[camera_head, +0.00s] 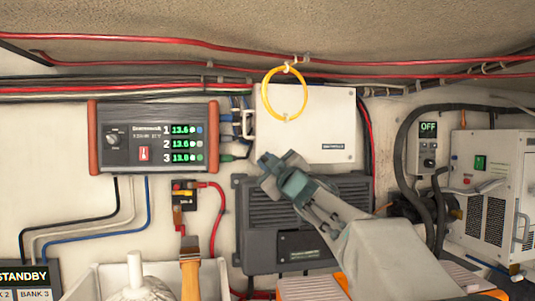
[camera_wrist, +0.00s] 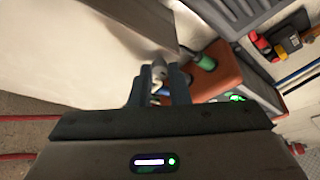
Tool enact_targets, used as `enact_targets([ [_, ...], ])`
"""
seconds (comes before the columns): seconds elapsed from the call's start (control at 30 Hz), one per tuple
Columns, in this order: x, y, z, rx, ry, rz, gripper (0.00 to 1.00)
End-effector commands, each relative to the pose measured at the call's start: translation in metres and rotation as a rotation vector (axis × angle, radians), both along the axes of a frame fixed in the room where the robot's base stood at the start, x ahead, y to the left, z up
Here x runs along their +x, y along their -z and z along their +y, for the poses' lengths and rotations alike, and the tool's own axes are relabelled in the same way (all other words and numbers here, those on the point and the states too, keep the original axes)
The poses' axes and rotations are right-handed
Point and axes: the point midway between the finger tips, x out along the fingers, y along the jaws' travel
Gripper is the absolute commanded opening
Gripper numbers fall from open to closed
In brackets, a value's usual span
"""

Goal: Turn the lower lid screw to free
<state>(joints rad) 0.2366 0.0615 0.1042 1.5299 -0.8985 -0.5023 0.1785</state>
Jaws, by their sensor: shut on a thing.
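The white lid (camera_head: 318,110) is on the wall box in the middle of the head view and looks closed. My gripper (camera_head: 266,162) is at its lower left corner and covers that corner. In the wrist view, my gripper (camera_wrist: 158,82) is shut on a small grey metal piece between its fingertips, which looks like the lower lid screw (camera_wrist: 159,70). How far the screw is turned cannot be told. The lid also fills the upper left of the wrist view (camera_wrist: 60,70).
A yellow ring (camera_head: 287,95) hangs over the lid's upper edge. The battery meter (camera_head: 150,138) is close on the left, with a green-sleeved plug (camera_wrist: 206,62) near my fingers. A dark finned unit (camera_head: 300,215) is below. Red cables (camera_head: 180,40) run overhead.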

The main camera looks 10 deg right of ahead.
Motion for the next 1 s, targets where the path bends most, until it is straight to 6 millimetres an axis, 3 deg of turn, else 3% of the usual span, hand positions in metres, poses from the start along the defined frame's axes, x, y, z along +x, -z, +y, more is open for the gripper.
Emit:
enact_targets([
  [0.7,-0.0002,-0.0008,0.0002,-0.072,-0.001,-0.002,0.0],
  [0.73,-0.0002,-0.0008,0.0002,-0.072,-0.001,-0.002,0.24],
  [0.8,-0.0002,-0.0008,0.0002,-0.072,-0.001,-0.002,0.38],
  [1.0,-0.0001,-0.0007,0.0,-0.071,-0.001,-0.001,0.38],
])
